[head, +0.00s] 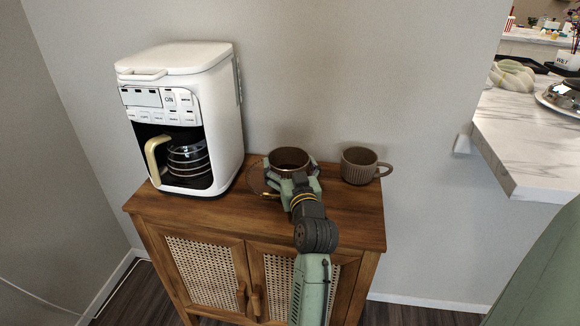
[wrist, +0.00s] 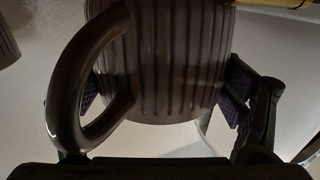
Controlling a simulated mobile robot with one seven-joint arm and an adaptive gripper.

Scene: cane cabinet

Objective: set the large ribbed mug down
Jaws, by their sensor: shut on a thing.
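The large ribbed mug (head: 289,157) is dark brown and held upright by my gripper (head: 292,181) over the cabinet top, right of the coffee maker. The wrist view shows the ribbed wall of the mug (wrist: 175,60) between my two finger pads, with its handle on the left. My gripper is shut on the mug's body. The arm hides the mug's lower part in the head view, so I cannot tell whether its base touches the wood.
A second ribbed brown mug (head: 358,166) stands on the cabinet top (head: 345,220) to the right. A white coffee maker (head: 185,115) stands on the left. A clear round thing (head: 256,180) is partly hidden beside my gripper. The front right of the top is bare.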

